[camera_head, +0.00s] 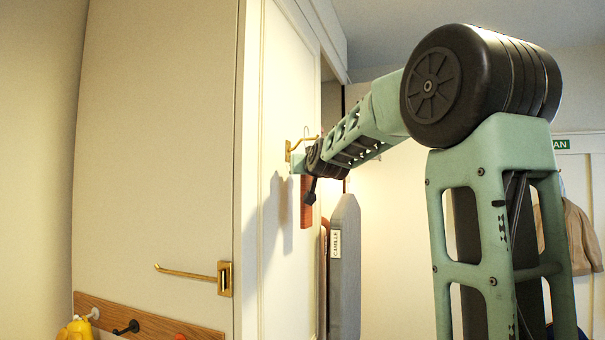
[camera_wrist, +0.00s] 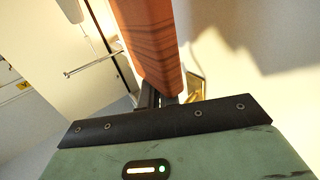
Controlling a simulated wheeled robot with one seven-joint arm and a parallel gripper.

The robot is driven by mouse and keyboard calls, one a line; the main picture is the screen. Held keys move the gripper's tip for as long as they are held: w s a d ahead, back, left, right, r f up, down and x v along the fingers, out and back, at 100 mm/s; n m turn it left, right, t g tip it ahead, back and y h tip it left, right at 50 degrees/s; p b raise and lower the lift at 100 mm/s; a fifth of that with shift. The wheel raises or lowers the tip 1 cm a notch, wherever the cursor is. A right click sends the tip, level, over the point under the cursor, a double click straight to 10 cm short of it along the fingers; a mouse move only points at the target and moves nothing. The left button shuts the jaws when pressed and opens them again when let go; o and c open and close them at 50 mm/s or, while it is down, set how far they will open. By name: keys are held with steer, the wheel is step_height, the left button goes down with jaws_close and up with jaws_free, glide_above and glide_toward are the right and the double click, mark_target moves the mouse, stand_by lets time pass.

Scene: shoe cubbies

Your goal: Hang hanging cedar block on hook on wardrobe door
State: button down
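The hanging cedar block (camera_head: 306,207) is a reddish-brown slab hanging upright beside the white wardrobe door (camera_head: 279,90). It fills the upper middle of the wrist view (camera_wrist: 148,42). My gripper (camera_head: 301,165) is at its upper part, and its fingers (camera_wrist: 161,97) appear closed on the block. A brass hook (camera_head: 300,144) is on the door face, right by my gripper. A brass part beside the block also shows in the wrist view (camera_wrist: 197,86). A thin wire loop (camera_head: 307,131) rises near the brass hook; I cannot tell whether it is over the hook.
A grey board (camera_head: 345,270) labelled CAMILLE stands right of the block. A tan garment (camera_head: 580,238) hangs far right.

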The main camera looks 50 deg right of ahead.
steer(key=shift+w+d+f+b, duration=0.1)
steer(key=shift+w+d+b, duration=0.1)
steer(key=shift+d, duration=0.15)
steer(key=shift+w+d+f+b, duration=0.1)
steer(key=shift+d+b, duration=0.1)
steer(key=shift+d, duration=0.15)
steer(key=shift+f+b, duration=0.85)
steer(key=shift+b, duration=0.1)
